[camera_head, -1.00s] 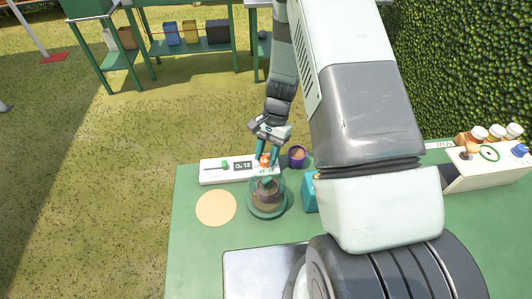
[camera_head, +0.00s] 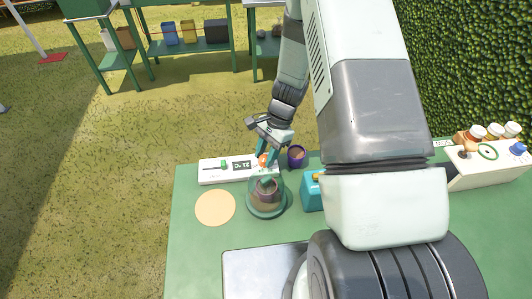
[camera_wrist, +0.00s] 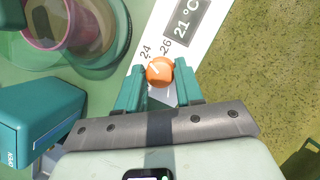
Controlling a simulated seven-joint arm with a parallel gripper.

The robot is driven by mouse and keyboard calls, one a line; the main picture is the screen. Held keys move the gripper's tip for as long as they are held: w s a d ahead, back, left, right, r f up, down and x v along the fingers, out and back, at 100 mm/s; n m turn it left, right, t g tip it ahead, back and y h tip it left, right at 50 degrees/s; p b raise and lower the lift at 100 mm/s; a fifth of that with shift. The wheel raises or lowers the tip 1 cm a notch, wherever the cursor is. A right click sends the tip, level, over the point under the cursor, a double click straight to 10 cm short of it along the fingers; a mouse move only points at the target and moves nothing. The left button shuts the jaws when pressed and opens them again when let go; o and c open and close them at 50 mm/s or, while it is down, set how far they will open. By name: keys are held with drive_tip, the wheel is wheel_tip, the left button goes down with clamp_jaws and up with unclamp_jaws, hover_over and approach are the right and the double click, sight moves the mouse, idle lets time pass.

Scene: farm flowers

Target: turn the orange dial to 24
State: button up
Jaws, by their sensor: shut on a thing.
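The orange dial (camera_wrist: 160,71) is a small round knob with a white mark, on a white control panel (camera_wrist: 148,33) with "24" and "26" printed beside the knob. I cannot tell exactly which number the mark points to. The panel's dark display (camera_wrist: 186,18) reads 21 °C. My gripper (camera_wrist: 160,77) is shut on the dial, with one teal finger on each side of it. In the head view the dial (camera_head: 263,160) shows at the panel's right end (camera_head: 213,177), partly hidden by my gripper (camera_head: 263,157).
A glass dome over a pot (camera_head: 266,200) stands close in front of the dial. A purple pot (camera_head: 296,156) stands just right of it, and a teal box (camera_head: 313,190) lies further right. A round tan mat (camera_head: 215,208) has free green table around it.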

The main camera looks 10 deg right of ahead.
drive_tip(key=o, duration=1)
drive_tip(key=v, duration=1)
drive_tip(key=shift+d+r, duration=0.15)
drive_tip(key=shift+r, duration=0.15)
drive_tip(key=shift+r, duration=0.1)
